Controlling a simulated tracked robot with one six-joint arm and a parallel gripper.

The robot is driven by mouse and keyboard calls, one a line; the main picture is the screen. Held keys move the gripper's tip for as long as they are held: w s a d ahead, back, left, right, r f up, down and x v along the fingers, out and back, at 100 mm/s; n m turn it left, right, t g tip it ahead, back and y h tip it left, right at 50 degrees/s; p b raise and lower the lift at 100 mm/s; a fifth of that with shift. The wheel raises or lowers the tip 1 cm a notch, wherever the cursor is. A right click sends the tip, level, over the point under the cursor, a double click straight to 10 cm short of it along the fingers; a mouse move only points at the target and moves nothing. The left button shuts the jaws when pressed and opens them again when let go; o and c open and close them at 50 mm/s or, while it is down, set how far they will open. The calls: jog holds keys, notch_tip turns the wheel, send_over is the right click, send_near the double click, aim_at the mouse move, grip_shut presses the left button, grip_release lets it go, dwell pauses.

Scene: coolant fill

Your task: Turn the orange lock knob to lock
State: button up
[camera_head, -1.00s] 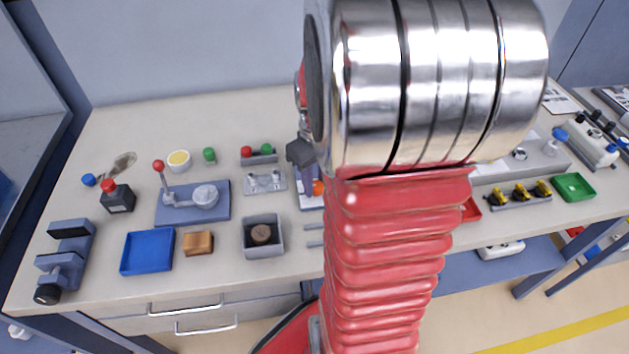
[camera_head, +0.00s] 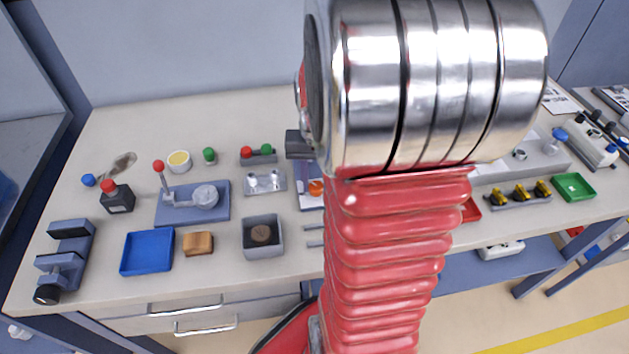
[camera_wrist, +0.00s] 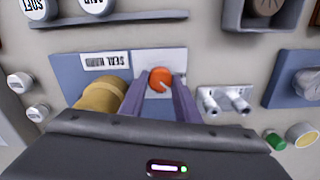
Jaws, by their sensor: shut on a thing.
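The orange lock knob (camera_wrist: 160,80) sits on a pale plate (camera_wrist: 172,58) of a blue fixture in the wrist view. It also shows in the head view (camera_head: 316,187), just left of my red arm. My gripper (camera_wrist: 159,84) has its two fingers on either side of the knob, shut on it. A notch or pale line shows on the knob's face. A label reading "SEAL HARD" (camera_wrist: 105,61) and a tan cylinder (camera_wrist: 102,97) are beside it on the same fixture. My arm hides much of the fixture in the head view.
A metal two-post fitting (camera_wrist: 225,101) stands close to the knob plate. A grey open box (camera_head: 263,237), a wooden block (camera_head: 198,243), a blue tray (camera_head: 147,251) and a blue lever fixture (camera_head: 192,203) occupy the bench to the left.

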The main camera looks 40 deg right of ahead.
jog(key=m, duration=0.5)
jog(key=shift+a+m, duration=0.15)
jog(key=shift+m, duration=0.15)
jog(key=shift+w+m, duration=0.1)
jog(key=shift+m, duration=1.6)
jog(key=o, duration=1)
jog(key=shift+o, duration=0.2)
jog(key=shift+r, duration=0.1)
notch_tip(320, 180, up, 14)
jog(key=shift+f, duration=0.2)
